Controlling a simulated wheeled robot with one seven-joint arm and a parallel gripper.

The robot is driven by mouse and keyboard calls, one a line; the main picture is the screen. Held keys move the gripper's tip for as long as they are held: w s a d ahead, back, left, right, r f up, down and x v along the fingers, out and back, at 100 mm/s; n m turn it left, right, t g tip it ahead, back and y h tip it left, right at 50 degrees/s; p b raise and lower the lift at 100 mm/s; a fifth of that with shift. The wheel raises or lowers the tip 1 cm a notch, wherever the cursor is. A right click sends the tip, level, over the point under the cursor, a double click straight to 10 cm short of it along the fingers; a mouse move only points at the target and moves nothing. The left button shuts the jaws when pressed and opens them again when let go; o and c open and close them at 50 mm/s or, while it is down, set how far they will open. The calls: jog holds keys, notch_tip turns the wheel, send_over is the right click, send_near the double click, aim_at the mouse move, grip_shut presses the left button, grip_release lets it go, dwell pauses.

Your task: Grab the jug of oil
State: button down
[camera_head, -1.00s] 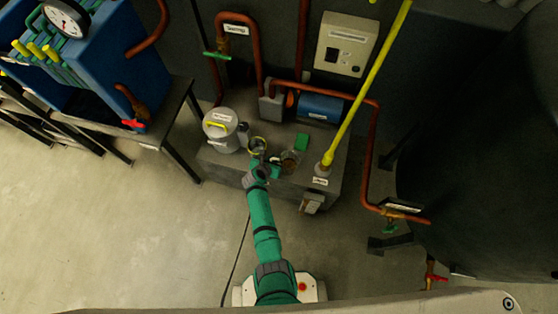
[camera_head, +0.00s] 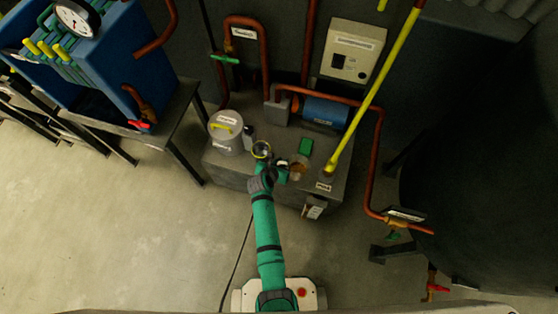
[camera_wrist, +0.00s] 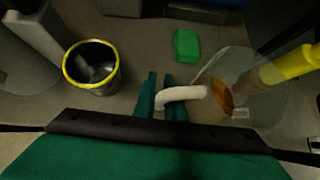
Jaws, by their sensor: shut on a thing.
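The jug of oil is a clear container with amber oil in it and a white handle. In the wrist view the jug (camera_wrist: 235,88) is right of centre, with its handle (camera_wrist: 182,94) toward my gripper (camera_wrist: 160,95). The two green fingers are shut on the handle, one on each side. In the head view the jug (camera_head: 299,165) is on the grey block, just right of my gripper (camera_head: 282,172). The jug's base is partly hidden, so I cannot tell whether it is lifted.
A yellow-rimmed dark cup (camera_wrist: 91,68) is left of the jug. A grey lidded pot (camera_head: 226,133) stands at the block's left. A slanted yellow pole (camera_head: 372,92) rises on the right. Red pipes (camera_head: 378,165) run behind and right.

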aim_at(296, 175)
jog(key=s+d+r, duration=0.1)
jog(key=s, duration=0.1)
jog(key=s+d+r, duration=0.1)
jog(key=s+r, duration=0.1)
jog(key=s+d+r, duration=0.1)
jog(key=s, duration=0.1)
jog(key=shift+s+d+r, duration=0.2)
jog(key=shift+d+r, duration=0.1)
jog(key=shift+d, duration=0.05)
jog(key=shift+s+d+r, duration=0.3)
jog(key=shift+s+d, duration=0.05)
jog(key=shift+s, duration=0.2)
jog(key=shift+s+d+r, duration=0.3)
jog(key=shift+s, duration=0.25)
jog(key=shift+s+r, duration=0.15)
jog(key=shift+s, duration=0.15)
